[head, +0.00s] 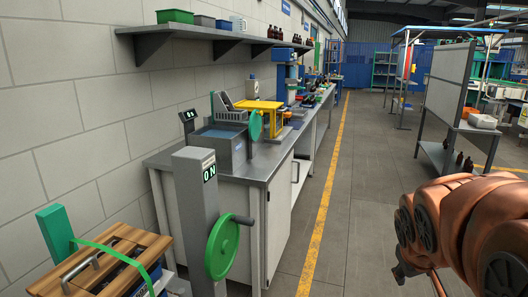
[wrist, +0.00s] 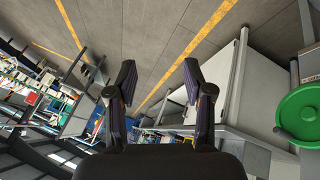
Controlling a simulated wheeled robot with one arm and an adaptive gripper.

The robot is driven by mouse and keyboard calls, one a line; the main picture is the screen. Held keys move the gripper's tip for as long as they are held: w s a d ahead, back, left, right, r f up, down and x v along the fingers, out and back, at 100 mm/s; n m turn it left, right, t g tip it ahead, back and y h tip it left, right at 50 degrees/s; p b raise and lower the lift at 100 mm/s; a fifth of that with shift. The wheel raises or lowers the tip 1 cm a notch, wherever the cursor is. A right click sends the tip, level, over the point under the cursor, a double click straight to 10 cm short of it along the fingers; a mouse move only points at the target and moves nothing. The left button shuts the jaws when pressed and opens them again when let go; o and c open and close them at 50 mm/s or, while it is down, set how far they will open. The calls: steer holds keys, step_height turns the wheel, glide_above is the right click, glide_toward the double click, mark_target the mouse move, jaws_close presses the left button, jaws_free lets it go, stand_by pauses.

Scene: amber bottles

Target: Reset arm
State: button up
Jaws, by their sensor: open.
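My gripper (wrist: 158,90) shows in the wrist view with its two dark fingers spread apart and nothing between them. Behind the fingers are the grey floor and a yellow floor line. My copper-coloured arm is at the right edge of the head view, and the gripper itself is not visible there. Amber bottles (head: 274,32) stand on the wall shelf in the head view. More dark bottles (head: 459,160) stand on the low shelf of the rack at the right.
A grey post with a green handwheel (head: 222,246) and an "ON" display stands close in front. The workbench (head: 262,172) runs along the left wall under the shelf (head: 205,33). A wooden-topped crate (head: 120,258) is at lower left. The aisle floor (head: 365,190) is clear.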

steer(key=s+a+f+g+y+p, duration=0.1)
steer(key=s+a+g+y+p, duration=0.1)
steer(key=s+a, duration=0.4)
steer(key=s+a+f+g+y+p, duration=0.1)
steer(key=s+a, duration=0.5)
steer(key=s, duration=1.1)
steer(key=g+y+p, duration=0.1)
steer(key=g+p, duration=0.1)
steer(key=g, duration=0.1)
steer(key=shift+a+f+m+g, duration=0.15)
steer(key=shift+f+m+g, duration=0.25)
steer(key=shift+w, duration=0.1)
steer(key=shift+c, duration=1)
